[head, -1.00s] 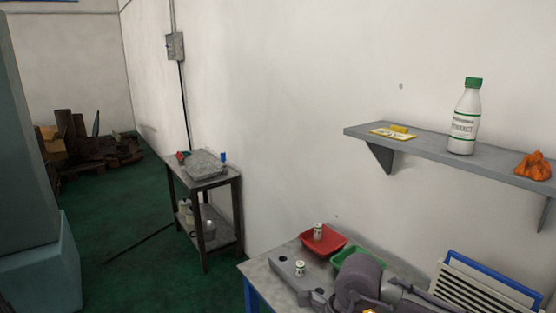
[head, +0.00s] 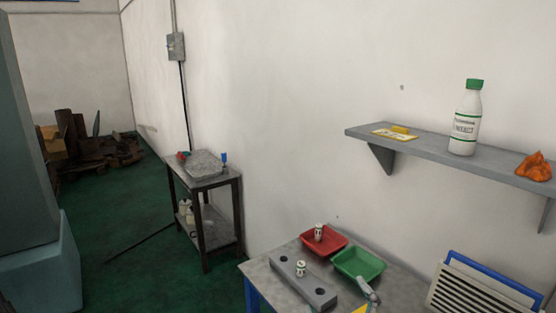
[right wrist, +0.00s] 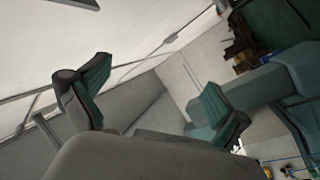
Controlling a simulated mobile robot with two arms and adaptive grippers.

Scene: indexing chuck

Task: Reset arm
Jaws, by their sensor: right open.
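My right gripper (right wrist: 155,100) is open in the right wrist view, its two teal-padded fingers wide apart with nothing between them. I cannot make it out clearly in the head view. My left gripper is not in view. On the workbench (head: 258,268), a grey block (head: 318,291) with round holes holds a small white marked cylinder (head: 300,268) upright. A red tray (head: 337,239) holds a similar white cylinder (head: 319,232). A green tray (head: 359,263) beside it looks empty. A small light grey lever-like part (head: 368,289) shows at the bottom edge, mostly cut off.
A wall shelf (head: 430,155) above the bench carries a green-capped bottle (head: 466,118), a yellow item (head: 399,132) and an orange cloth (head: 534,167). A slatted panel (head: 470,291) stands at right. A side table (head: 205,189) stands farther left. The green floor between is largely clear.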

